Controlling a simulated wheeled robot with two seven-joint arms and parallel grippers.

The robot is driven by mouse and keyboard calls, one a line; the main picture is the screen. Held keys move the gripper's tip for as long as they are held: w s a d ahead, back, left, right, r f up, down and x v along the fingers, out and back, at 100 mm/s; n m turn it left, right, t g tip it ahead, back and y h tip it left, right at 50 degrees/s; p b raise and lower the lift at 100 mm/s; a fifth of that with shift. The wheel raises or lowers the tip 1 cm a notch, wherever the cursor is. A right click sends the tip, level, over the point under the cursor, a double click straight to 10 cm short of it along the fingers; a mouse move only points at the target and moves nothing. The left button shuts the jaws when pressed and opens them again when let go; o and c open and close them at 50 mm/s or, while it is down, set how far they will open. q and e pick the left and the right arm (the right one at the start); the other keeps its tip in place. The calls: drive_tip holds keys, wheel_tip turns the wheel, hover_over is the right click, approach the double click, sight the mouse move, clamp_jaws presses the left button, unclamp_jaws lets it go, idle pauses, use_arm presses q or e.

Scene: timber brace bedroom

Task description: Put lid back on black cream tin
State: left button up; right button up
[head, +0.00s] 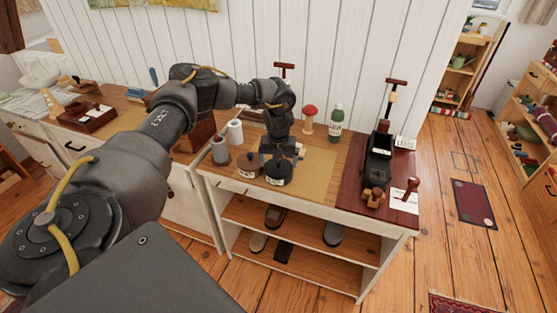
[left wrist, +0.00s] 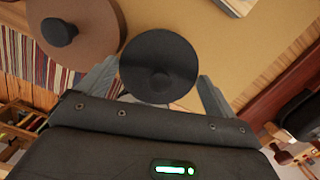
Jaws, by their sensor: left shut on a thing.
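The black cream tin (head: 278,177) stands on the tan mat on the shelf top, with a pale label on its front. My left gripper (head: 279,155) points down right over the tin and is shut on the lid. The tin's body is hidden under the lid in the left wrist view. I cannot tell whether the lid rests fully on the rim. My right gripper is not in view.
A brown tin with a dark knob (head: 247,166) stands close at the left. A red mushroom-shaped thing (head: 309,118) and a green bottle (head: 336,124) stand at the back. The mat's right part (head: 318,170) is clear.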

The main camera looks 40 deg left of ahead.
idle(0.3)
use_arm(q)
drive_tip(key=o, duration=0.6)
drive_tip(key=shift+o, duration=0.2)
drive_tip(key=shift+r+p, duration=3.25)
drive_tip(key=shift+r, duration=0.3)
clamp_jaws()
